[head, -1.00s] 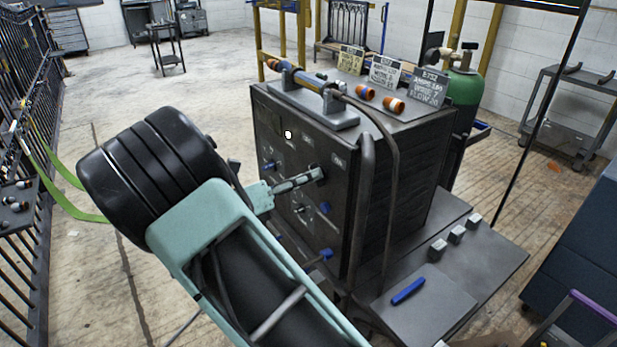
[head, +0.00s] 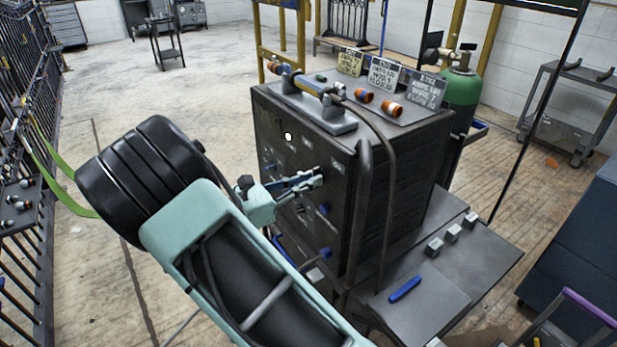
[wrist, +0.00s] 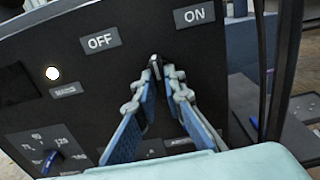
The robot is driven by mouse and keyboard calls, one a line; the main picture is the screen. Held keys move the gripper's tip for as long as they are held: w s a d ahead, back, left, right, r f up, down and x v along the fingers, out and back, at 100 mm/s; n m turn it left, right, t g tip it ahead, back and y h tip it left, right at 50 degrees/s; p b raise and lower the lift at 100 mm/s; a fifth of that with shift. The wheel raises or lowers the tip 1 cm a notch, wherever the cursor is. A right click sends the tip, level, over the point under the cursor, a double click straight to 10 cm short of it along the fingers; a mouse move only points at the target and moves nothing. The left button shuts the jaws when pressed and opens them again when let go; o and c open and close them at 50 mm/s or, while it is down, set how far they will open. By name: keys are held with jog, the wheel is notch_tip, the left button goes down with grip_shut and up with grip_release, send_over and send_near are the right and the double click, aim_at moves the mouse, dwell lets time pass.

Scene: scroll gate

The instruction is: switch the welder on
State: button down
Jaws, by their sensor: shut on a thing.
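The welder (head: 345,215) is a large dark box with a black front panel. In the wrist view its panel (wrist: 60,110) carries an OFF label (wrist: 100,40) and an ON label (wrist: 195,14). A small dark switch lever (wrist: 155,63) sticks up below and between these labels. My gripper (wrist: 159,74) has its fingertips closed together on the lever; its blue-sided fingers spread apart behind the tips. In the head view my gripper (head: 317,178) is against the front panel. The fingertips partly hide the lever, so I cannot tell which label it leans toward.
A round white lamp (wrist: 52,73) shows on the panel, and a blue knob (wrist: 48,163) is lower left. A torch (head: 310,85) lies on the welder's top, with a cable hanging down the right corner. A blue-handled thing (head: 405,289) lies on the low shelf.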

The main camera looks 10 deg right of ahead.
jog(key=shift+s+f+m+b, duration=0.1)
jog(key=shift+m+b, duration=0.4)
jog(key=shift+m, duration=3.4)
jog(key=c, duration=2)
grip_release()
jog(key=v, duration=1.2)
